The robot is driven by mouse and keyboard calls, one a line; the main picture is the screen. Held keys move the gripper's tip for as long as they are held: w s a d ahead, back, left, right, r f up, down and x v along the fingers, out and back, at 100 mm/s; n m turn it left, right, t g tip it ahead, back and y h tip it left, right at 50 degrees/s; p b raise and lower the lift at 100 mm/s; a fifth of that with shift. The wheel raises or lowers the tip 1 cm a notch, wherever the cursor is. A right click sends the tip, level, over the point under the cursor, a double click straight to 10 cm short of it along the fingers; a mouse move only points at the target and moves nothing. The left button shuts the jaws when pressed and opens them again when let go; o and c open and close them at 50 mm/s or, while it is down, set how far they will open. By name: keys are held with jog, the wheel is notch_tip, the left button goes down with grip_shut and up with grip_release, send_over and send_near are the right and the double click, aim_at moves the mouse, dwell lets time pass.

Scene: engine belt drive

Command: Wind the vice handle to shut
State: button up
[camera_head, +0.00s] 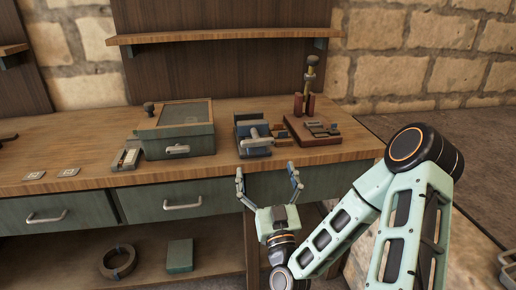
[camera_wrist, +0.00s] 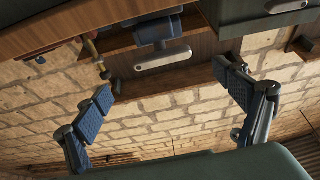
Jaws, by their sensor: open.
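The blue vice (camera_head: 241,127) sits near the front edge of the wooden bench, with its grey handle (camera_head: 258,141) at the front. In the wrist view the vice (camera_wrist: 158,29) and its pale grey handle bar (camera_wrist: 162,60) show at the top middle, between my finger directions. My gripper (camera_head: 267,178) is open and empty, in front of the bench and below the vice, with its fingers pointing up towards it. In the wrist view the gripper (camera_wrist: 166,90) has both fingers spread wide, apart from the handle. The gap between the vice jaws is too small to judge.
A green box (camera_head: 180,142) with a framed lid stands left of the vice. A red-brown stand (camera_head: 318,139) with an upright post is to its right. Drawers (camera_head: 180,197) with handles lie under the bench top (camera_head: 75,165). Open floor is at the right.

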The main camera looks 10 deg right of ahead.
aim_at(258, 146)
jog(key=w+b, duration=0.1)
jog(key=b, duration=0.3)
jog(key=shift+w+b, duration=0.1)
jog(key=shift+b, duration=0.2)
jog(key=shift+w+b, duration=0.15)
jog(key=shift+b, duration=0.8)
jog(key=x, duration=0.8)
jog(key=shift+w+a+r, duration=0.1)
jog(key=shift+a+r, duration=0.05)
jog(key=shift+r, duration=0.1)
jog(key=c, duration=1.2)
